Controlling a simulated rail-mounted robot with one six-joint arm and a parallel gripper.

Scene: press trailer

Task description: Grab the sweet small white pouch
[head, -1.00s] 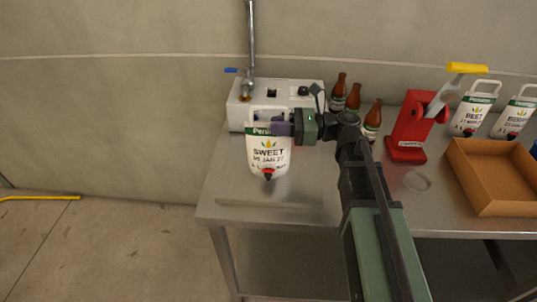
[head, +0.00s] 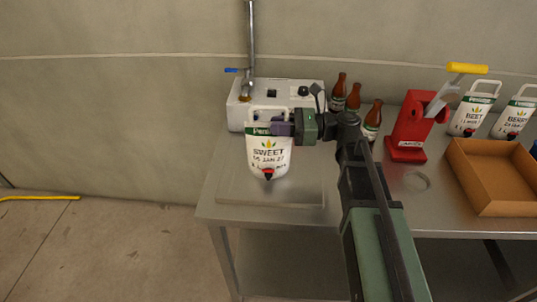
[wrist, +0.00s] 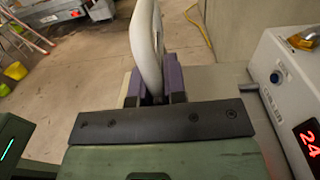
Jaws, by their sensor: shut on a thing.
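The sweet small white pouch (head: 268,158) hangs upright in the head view, with a white handle, a green band, the word SWEET and a red and black tap at its bottom. My gripper (head: 284,128) is shut on it near the top, from the right side. In the wrist view the purple fingers (wrist: 155,84) close on the white handle edge of the pouch (wrist: 147,40). The pouch's printed face is hidden there. The pouch is in front of the white machine, over the left end of the steel table.
The white machine (head: 240,117) with a metal pipe stands behind the pouch. Brown bottles (head: 372,120), a red capper (head: 408,135), a cardboard tray (head: 492,178) and BEET (head: 472,112) and BERRY (head: 513,117) pouches stand to the right. The table's front left (head: 235,208) is clear.

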